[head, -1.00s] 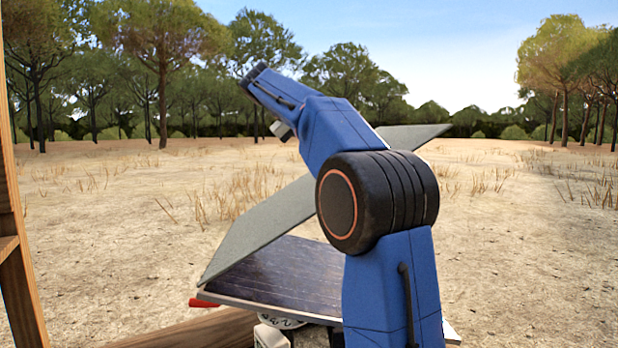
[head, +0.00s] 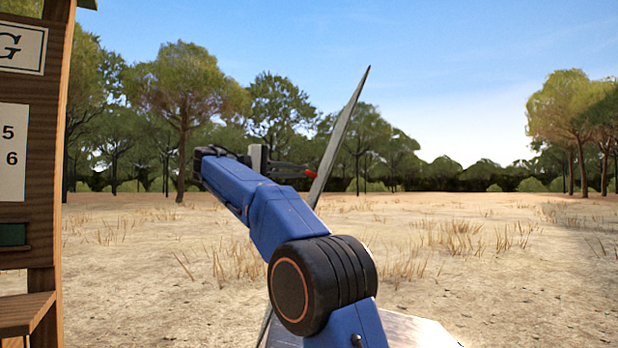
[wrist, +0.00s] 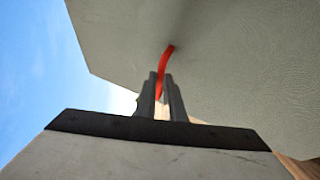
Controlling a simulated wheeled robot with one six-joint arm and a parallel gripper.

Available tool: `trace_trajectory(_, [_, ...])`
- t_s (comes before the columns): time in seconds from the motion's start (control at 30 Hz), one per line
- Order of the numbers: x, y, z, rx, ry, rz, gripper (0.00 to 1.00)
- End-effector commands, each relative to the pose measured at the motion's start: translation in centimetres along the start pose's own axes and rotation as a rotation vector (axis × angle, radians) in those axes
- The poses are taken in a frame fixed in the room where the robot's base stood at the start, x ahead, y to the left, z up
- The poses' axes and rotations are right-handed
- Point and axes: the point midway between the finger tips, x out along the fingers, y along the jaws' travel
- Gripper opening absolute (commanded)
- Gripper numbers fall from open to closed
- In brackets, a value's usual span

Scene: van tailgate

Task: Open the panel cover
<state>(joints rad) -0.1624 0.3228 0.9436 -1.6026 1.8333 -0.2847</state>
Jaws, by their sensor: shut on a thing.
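The panel cover (head: 341,135) is a thin grey sheet, seen nearly edge-on in the head view. It stands steeply raised and leans slightly right at the top. In the wrist view its grey face (wrist: 240,60) fills much of the picture. A red pull strap (wrist: 167,58) sticks out from that face. My gripper (wrist: 160,88) is shut on the strap, with its fingers on either side of it. In the head view my gripper (head: 295,170) is left of the cover. The panel (head: 415,332) shows at the bottom, bright with glare and partly hidden by my arm.
A wooden board structure (head: 45,170) with signs stands at the left, with a small wooden shelf (head: 25,312) low on it. Dry open ground lies behind and to the right, with trees far back. The air right of the cover is clear.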

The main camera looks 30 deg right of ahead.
Motion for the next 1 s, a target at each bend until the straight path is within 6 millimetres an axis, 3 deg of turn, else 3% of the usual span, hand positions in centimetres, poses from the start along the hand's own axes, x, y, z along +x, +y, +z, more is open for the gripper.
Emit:
trace_trajectory(0.2, [-1.3,0.2,-0.6,-0.014,0.002,0.036,0.0])
trace_trajectory(0.67, [-1.6,0.2,-0.8,-0.018,0.002,0.044,0.0])
trace_trajectory(0.77, [-1.6,0.2,-0.8,-0.018,0.002,0.044,0.26])
trace_trajectory(1.0, [-1.6,0.2,-0.7,-0.018,0.001,0.043,0.28])
